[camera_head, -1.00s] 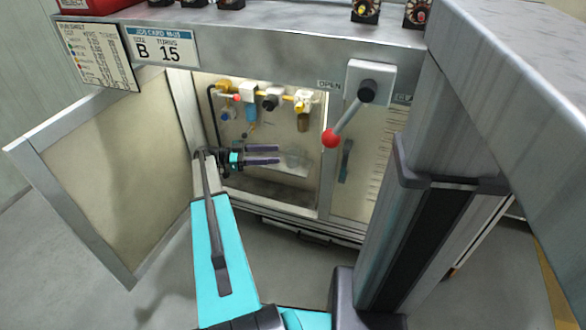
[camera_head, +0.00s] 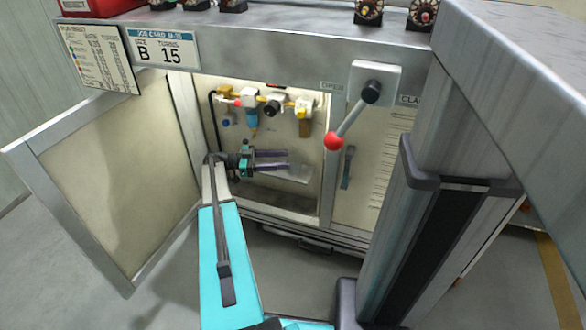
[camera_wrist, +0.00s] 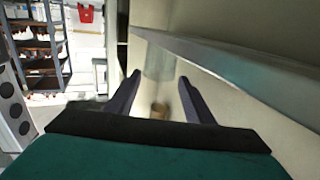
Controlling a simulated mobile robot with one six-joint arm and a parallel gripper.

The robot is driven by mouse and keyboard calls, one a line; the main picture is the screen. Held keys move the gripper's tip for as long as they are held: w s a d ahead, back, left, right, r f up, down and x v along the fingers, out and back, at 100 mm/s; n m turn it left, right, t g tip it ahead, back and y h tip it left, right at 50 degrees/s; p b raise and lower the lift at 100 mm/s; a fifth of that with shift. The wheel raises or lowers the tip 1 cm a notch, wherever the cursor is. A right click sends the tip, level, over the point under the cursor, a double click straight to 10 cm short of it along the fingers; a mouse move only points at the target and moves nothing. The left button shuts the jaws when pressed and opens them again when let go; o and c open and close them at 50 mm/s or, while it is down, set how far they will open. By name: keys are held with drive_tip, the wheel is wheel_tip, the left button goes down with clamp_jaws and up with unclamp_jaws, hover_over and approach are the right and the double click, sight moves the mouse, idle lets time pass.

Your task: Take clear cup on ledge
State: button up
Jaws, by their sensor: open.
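My gripper (camera_head: 288,160) reaches into the open cabinet in the head view, its two purple fingers apart and pointing right. In the wrist view my gripper (camera_wrist: 160,76) is open, with nothing held between its fingers. A faint, see-through shape that looks like the clear cup (camera_wrist: 159,62) shows just beyond and between the fingertips. In the head view the clear cup is too faint to make out surely near the fingertips. The pale ledge (camera_head: 290,176) runs below the fingers inside the cabinet. I cannot tell whether the fingers touch the cup.
The cabinet door (camera_head: 100,185) stands open at the left. Valves and an amber bowl (camera_head: 305,128) hang on the back wall above my gripper. A lever with a red knob (camera_head: 334,141) is right of the opening. A metal edge (camera_wrist: 230,62) runs close by in the wrist view.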

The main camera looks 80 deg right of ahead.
sight(294, 159)
drive_tip(key=s, duration=0.1)
drive_tip(key=s+b, duration=0.2)
drive_tip(key=s, duration=0.1)
drive_tip(key=shift+d, duration=0.3)
drive_tip(key=shift+s+d, duration=0.15)
drive_tip(key=shift+s, duration=0.4)
drive_tip(key=shift+c, duration=0.2)
drive_tip(key=c, duration=0.6)
